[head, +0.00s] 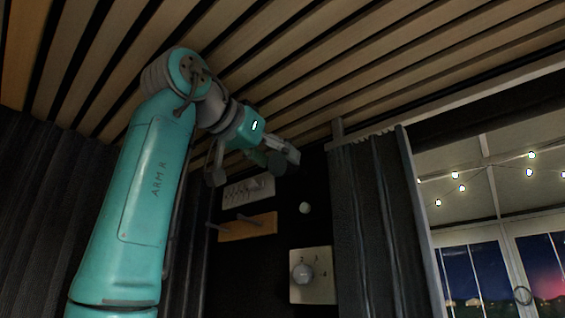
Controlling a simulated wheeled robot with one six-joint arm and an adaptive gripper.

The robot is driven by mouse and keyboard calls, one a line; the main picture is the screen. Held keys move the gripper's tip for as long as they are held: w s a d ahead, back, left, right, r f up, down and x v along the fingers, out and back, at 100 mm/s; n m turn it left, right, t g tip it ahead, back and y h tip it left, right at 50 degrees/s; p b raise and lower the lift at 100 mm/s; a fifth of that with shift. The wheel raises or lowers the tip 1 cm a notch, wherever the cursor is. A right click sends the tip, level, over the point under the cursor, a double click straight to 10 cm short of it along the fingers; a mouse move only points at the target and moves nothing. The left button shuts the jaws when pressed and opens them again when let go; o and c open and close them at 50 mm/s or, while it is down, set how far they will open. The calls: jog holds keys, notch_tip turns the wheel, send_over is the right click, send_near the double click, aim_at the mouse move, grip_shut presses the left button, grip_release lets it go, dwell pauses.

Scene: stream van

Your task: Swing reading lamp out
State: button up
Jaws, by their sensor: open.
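My gripper (280,158) is at the end of my teal arm, high up near the slatted ceiling and in front of the dark back wall. It is open, and I see nothing held in it. Its fingertips are small and dark here. I cannot pick out a reading lamp for certain. A small pale round thing (305,208) sits on the dark wall, below and right of my gripper and apart from it. I cannot tell whether it is part of the lamp. My arm hides some of the wall.
A pale plate with a round dial (302,272) is low on the wall. A wooden peg rail (248,227) and a pale marked panel (249,190) are below my gripper. A dark curtain (362,225) hangs right, beside an opening with string lights. Wooden slats (330,65) run close overhead.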

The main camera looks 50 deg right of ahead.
jog(key=s+a, duration=0.1)
jog(key=a, duration=0.7)
jog(key=shift+a+r, duration=0.4)
jog(key=shift+s, duration=0.1)
